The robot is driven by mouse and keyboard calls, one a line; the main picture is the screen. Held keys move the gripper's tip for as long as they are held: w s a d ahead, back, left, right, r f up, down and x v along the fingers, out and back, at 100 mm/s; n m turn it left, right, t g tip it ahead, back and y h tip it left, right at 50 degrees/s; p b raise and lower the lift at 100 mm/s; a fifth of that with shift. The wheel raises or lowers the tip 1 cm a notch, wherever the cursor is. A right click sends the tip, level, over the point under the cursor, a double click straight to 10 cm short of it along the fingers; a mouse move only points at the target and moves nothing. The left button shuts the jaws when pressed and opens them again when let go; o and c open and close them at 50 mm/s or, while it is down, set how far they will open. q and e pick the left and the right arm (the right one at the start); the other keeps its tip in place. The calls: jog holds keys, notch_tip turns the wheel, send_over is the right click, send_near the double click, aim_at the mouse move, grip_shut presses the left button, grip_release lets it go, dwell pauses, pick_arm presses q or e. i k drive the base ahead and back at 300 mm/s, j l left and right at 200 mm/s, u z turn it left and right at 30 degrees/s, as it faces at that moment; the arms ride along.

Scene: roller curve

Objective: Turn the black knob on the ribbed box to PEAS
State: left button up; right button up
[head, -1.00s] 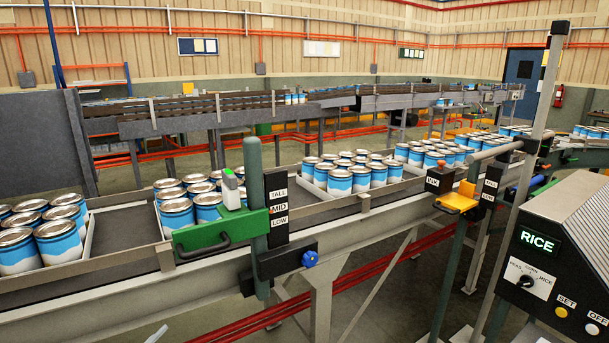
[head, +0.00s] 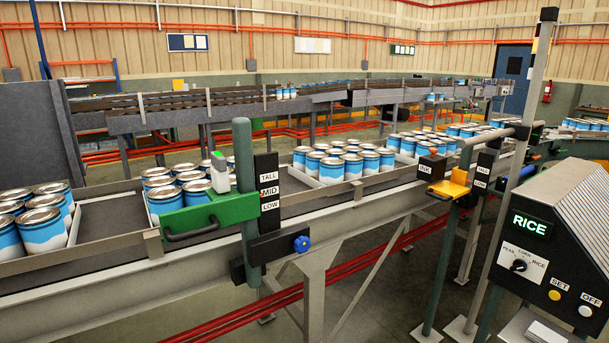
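The ribbed box (head: 562,200) stands at the right edge of the head view, a dark sloped housing with a ribbed top. Its lit green display (head: 530,225) reads RICE. Below the display is a white dial plate with PEAS on the left, CORN at the top and RICE on the right. The small black knob (head: 519,266) sits on this plate; its exact pointer direction is too small to tell. A yellow SET button (head: 554,295) and a white OFF button (head: 585,311) are lower on the panel. Neither of my grippers can be made out in the view.
A conveyor (head: 340,217) with trays of blue-and-white cans runs left of the box. A grey pole (head: 517,150) and a green post with a yellow bracket (head: 449,188) stand between them. A pale flat-topped object (head: 535,327), unclear, shows below the box.

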aim_at(520, 265)
jog(key=z, duration=1.5)
